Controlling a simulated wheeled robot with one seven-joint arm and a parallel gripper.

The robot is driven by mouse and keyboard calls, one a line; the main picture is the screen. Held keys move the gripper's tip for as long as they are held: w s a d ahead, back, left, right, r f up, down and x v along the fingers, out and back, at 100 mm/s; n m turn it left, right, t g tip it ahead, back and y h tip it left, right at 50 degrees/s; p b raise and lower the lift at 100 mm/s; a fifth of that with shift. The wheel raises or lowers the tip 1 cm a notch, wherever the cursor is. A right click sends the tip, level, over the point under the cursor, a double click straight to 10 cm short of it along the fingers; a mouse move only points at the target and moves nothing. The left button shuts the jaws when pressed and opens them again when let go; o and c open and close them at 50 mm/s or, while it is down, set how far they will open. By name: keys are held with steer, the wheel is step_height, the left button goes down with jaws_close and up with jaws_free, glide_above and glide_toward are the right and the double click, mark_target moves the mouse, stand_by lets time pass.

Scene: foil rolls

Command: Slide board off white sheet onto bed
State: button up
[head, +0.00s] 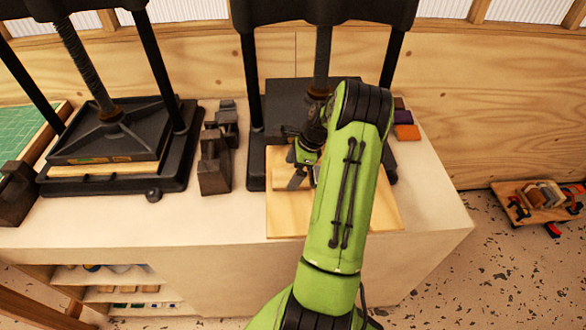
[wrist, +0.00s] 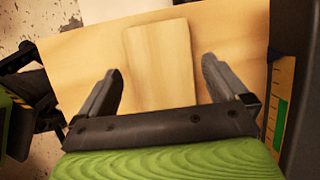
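A small pale wooden board (wrist: 160,60) lies on a larger plywood panel (wrist: 233,35) in the wrist view. In the head view the panel (head: 287,222) is at the front of the right-hand press, partly hidden by my arm. My gripper (wrist: 163,68) is open, one finger on each side of the small board, with narrow gaps visible. In the head view my gripper (head: 302,178) is low over the panel. The black press bed (head: 283,95) is behind it, partly covered by my arm. I cannot clearly make out a white sheet.
A second black press (head: 110,140) stands at the left, with dark metal weights (head: 214,160) between the presses. Small coloured blocks (head: 405,130) lie right of the right press. The pale counter (head: 430,205) is clear at the front right. A tray of clamps (head: 540,205) is farther right.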

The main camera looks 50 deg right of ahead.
steer(key=p+v, duration=0.1)
steer(key=v, duration=1.4)
steer(key=shift+r+p, duration=0.35)
steer(key=shift+p, duration=0.05)
steer(key=shift+s+d, duration=0.1)
steer(key=w+a+r+n+h+b, duration=0.1)
steer(key=a+r+n, duration=0.25)
steer(key=a, duration=0.45)
steer(key=w+a+r+n+g+h, duration=0.1)
steer(key=w+a+r+n, duration=0.1)
steer(key=a+n, duration=0.4)
steer(key=w+a+r+n+h+b, duration=0.15)
steer(key=a+n, duration=0.25)
steer(key=a, duration=0.5)
steer(key=s+a+n+t+b, duration=0.1)
steer(key=s+a+n+t, duration=0.2)
steer(key=s+a+n, duration=1)
steer(key=shift+s+a+f+n, duration=0.3)
steer(key=shift+s+f+n, duration=0.2)
steer(key=shift+s, duration=0.35)
steer(key=shift+r+y, duration=0.1)
steer(key=shift+y, duration=0.15)
